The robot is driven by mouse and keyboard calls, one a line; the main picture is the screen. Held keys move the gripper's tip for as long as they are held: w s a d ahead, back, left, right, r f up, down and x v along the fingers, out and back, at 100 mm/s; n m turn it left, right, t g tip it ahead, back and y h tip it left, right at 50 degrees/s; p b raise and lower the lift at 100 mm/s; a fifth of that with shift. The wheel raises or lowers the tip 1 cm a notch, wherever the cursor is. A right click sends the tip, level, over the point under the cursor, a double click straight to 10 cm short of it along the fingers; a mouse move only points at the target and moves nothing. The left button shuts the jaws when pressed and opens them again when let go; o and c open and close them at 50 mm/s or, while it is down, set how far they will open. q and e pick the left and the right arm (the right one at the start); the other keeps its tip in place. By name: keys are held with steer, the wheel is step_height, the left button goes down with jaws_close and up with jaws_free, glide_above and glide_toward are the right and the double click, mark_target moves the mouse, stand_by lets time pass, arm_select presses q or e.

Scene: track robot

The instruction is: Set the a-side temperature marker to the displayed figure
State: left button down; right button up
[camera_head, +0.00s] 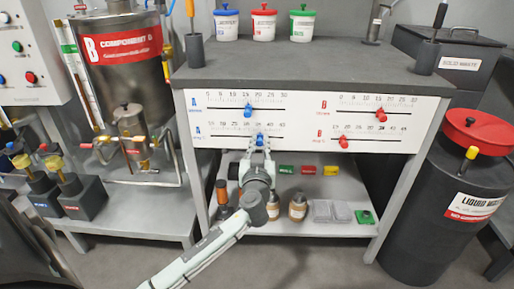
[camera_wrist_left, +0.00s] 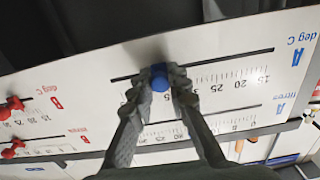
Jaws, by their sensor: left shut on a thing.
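A white panel (camera_head: 300,128) on the bench front carries two rows of slider scales, A on the left and B on the right. The blue a-side temperature marker (camera_head: 260,138) sits on the lower left slot. My left gripper (camera_head: 259,148) reaches up to it from below. In the left wrist view, upside down, the gripper's fingertips (camera_wrist_left: 161,80) are shut on the blue marker (camera_wrist_left: 160,77), on the slot labelled A deg C, left of the 25 mark. The fingers hide part of the scale. Another blue marker (camera_head: 248,111) sits on the upper left slot. I can make out no displayed figure.
Red B markers (camera_head: 381,115) (camera_head: 344,142) sit on the right-hand slots. Blue, red and green lidded tubs (camera_head: 264,25) stand on the bench top. Bottles (camera_head: 298,206) and small boxes stand on the shelf below. A liquid waste drum (camera_head: 445,200) stands at right, a steel tank (camera_head: 122,75) at left.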

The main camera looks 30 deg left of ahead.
arm_select(q)
steer(key=c, duration=1.5)
jaws_free()
steer(key=shift+o, duration=0.2)
steer(key=shift+d, duration=0.1)
steer(key=v, duration=1.2)
